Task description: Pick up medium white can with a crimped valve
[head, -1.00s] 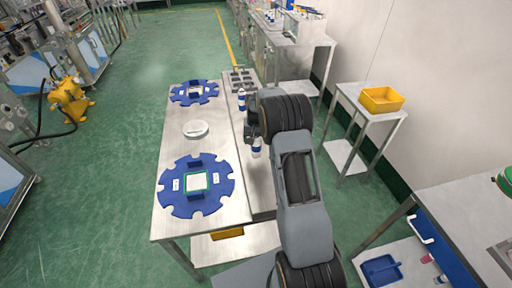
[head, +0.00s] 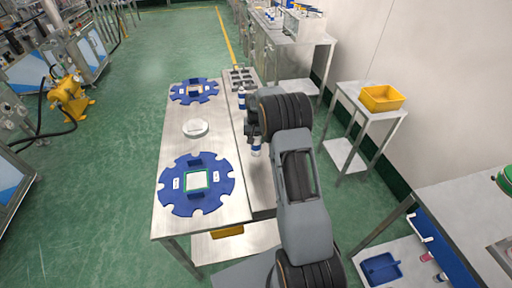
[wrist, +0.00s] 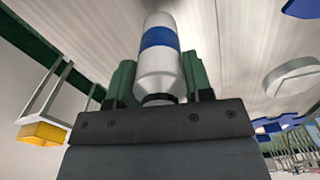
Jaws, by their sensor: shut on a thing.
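A white can with a blue band (wrist: 160,62) is between the two green fingers of my gripper (wrist: 158,92) in the wrist view. Its narrow shouldered end faces the gripper, and its wide body points away. The valve is hidden at the gripper's dark edge. In the head view, the lower part of this can (head: 256,150) shows below my gripper (head: 253,137), at the right side of the metal table. The gripper is shut on it. Another white and blue can (head: 242,98) stands farther back on the table. I cannot tell whether the held can touches the table.
A metal table (head: 225,140) carries two blue notched discs (head: 196,210) (head: 180,97) and a round white piece (head: 195,128) between them. A grey rack (head: 242,78) is at the far end. A yellow bin (head: 381,99) sits on a side table to the right.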

